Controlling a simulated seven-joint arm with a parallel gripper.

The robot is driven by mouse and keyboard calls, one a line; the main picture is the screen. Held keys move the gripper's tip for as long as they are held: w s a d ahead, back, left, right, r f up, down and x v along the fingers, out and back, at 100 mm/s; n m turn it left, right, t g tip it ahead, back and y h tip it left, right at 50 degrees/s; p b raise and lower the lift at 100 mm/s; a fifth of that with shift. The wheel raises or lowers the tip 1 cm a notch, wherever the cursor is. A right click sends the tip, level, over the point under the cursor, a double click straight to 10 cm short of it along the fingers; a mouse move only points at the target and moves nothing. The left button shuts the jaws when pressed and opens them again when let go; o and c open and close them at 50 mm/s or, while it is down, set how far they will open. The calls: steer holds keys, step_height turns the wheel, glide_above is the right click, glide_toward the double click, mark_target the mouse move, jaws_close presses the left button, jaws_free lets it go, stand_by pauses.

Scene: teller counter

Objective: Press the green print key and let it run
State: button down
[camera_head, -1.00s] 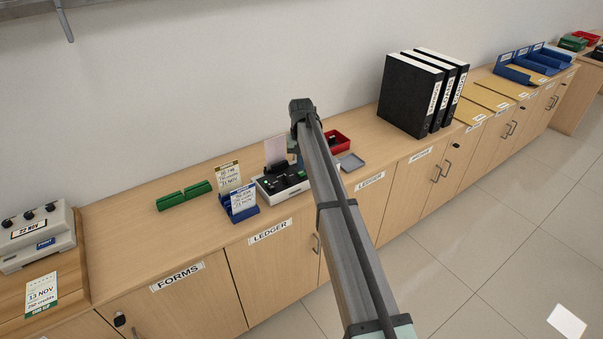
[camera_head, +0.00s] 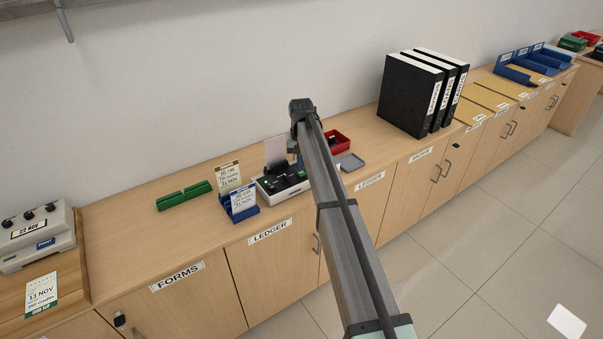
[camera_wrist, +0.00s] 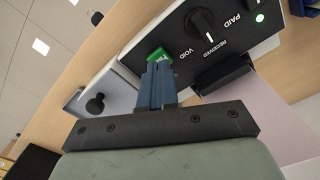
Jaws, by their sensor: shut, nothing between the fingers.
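The green key (camera_wrist: 160,55) sits at the edge of the black panel of a small printing machine (camera_head: 270,193). In the wrist view the machine's panel (camera_wrist: 231,42) has a black knob (camera_wrist: 201,24) and the words VOID, RECEIVED and PAID. A small green lamp (camera_wrist: 260,17) is lit beside PAID. My gripper (camera_wrist: 155,70) is shut and empty, its blue-grey fingertips at the green key and covering part of it. I cannot tell whether they touch it or how far it is pressed. In the head view my arm hides part of the machine.
A pale card (camera_head: 275,150) stands in the machine. A blue holder with a card (camera_head: 243,200) is just left of it, a green holder (camera_head: 184,195) farther left. A red tray (camera_head: 337,141) and grey tray (camera_head: 351,162) lie right of it. Black binders (camera_head: 408,93) stand beyond.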

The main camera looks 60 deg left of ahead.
steer(key=shift+f, duration=1)
stand_by(0.8)
steer(key=shift+r, duration=0.15)
step_height(320, 180, up, 9)
stand_by(1.2)
stand_by(0.4)
